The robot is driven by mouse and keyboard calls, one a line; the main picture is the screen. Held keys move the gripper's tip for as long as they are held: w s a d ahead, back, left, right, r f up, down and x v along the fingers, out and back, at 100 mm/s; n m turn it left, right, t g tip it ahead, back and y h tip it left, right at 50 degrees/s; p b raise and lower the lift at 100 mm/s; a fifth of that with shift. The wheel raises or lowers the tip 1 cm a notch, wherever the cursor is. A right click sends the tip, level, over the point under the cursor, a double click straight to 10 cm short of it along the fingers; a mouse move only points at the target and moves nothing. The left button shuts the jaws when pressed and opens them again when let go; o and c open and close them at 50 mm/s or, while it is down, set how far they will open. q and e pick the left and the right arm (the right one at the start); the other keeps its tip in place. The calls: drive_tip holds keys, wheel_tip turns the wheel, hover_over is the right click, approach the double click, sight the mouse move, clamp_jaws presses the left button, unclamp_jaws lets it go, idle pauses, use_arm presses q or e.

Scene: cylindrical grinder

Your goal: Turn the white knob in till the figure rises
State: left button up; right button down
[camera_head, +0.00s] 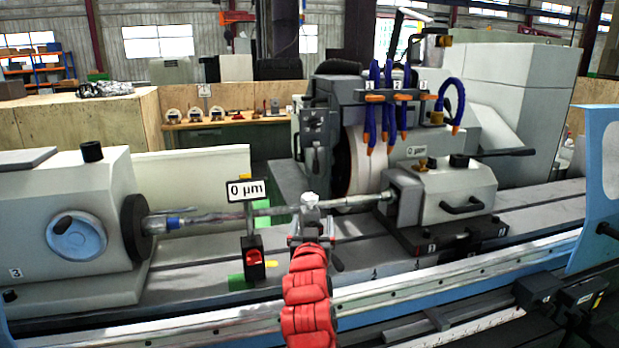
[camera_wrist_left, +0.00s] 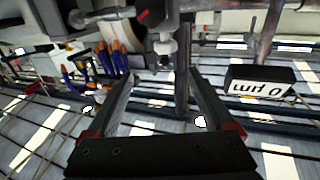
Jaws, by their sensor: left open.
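The white knob (camera_head: 310,198) sits on top of a steady rest that stands around the long shaft (camera_head: 275,210). In the left wrist view, which is upside down, the knob (camera_wrist_left: 165,46) shows just beyond my fingertips, between their lines and apart from them. My left gripper (camera_head: 309,226) is in front of the steady rest and partly hides it. In the wrist view the two fingers of this gripper (camera_wrist_left: 160,77) are spread with nothing between them. A display sign (camera_head: 247,190) left of the knob reads 0 µm; it also shows in the wrist view (camera_wrist_left: 262,84). My right gripper is not in view.
The grinding wheel (camera_head: 357,165) and blue hoses (camera_head: 388,110) stand behind the shaft. The workhead (camera_head: 65,205) is at left, the tailstock (camera_head: 450,188) at right. A rail (camera_head: 430,277) runs along the front.

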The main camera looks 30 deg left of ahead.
sight(310, 194)
use_arm(q)
drive_tip(key=shift+g, duration=0.3)
drive_tip(key=p+x, duration=0.1)
drive_tip(key=x, duration=0.4)
drive_tip(key=p+x, duration=0.1)
drive_tip(key=x, duration=0.4)
drive_tip(key=p+x, duration=0.1)
drive_tip(key=x, duration=0.4)
drive_tip(key=shift+s+a+r+p, duration=0.15)
drive_tip(key=shift+a+p, duration=0.15)
drive_tip(key=shift+a, duration=0.15)
drive_tip(key=shift+w+a+f, duration=0.15)
drive_tip(key=shift+w+f, duration=0.05)
drive_tip(key=shift+w, duration=0.1)
drive_tip(key=shift+w+a, duration=0.35)
drive_tip(key=shift+a, duration=0.05)
drive_tip(key=shift+c, duration=0.2)
